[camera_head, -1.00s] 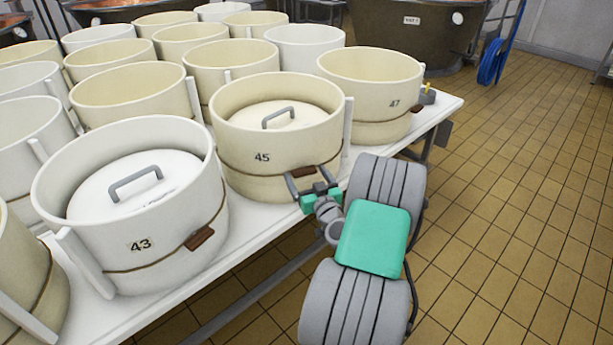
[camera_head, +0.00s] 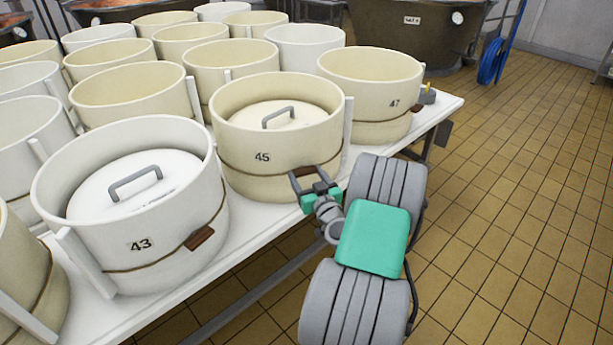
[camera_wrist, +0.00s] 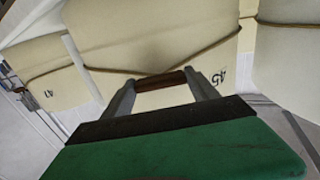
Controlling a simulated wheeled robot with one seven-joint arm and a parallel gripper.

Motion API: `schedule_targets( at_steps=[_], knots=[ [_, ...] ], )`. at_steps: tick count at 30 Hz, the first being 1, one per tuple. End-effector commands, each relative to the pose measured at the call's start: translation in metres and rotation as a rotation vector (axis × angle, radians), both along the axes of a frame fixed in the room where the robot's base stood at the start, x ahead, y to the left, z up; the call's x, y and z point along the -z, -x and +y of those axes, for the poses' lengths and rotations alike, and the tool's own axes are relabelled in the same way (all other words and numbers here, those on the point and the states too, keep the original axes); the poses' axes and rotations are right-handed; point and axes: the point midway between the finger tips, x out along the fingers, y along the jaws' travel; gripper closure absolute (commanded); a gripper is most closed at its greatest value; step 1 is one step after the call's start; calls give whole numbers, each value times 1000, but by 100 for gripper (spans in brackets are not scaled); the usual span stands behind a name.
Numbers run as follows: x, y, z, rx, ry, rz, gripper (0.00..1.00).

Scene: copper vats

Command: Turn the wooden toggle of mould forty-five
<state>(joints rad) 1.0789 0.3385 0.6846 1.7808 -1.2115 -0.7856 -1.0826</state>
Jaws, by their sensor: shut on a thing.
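Mould 45 (camera_head: 240,140) is a cream round mould with a lid inside it, standing on the white table. A brown cord (camera_head: 240,174) runs around its lower wall. Its wooden toggle (camera_wrist: 162,80) is a short brown bar on the cord, lying level across the wrist view. My gripper (camera_head: 309,173) is at the front right of mould 45, with its fingers at the two ends of the toggle. It is shut on the toggle. In the head view the fingers partly cover the toggle.
Mould 43 (camera_head: 130,235), white with a lid and its own toggle (camera_head: 200,237), stands at the front left. Mould 47 (camera_head: 370,85) stands behind to the right. Several other moulds fill the table (camera_head: 265,228). The tiled floor (camera_head: 500,200) at the right is open.

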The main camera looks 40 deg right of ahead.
Motion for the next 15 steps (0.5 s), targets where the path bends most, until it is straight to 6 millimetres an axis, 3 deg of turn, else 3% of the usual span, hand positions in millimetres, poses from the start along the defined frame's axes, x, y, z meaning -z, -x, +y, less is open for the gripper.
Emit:
schedule_targets(
  at_steps=[15],
  knots=[
    [0,0,0,0,-157,-59,72]
  ],
)
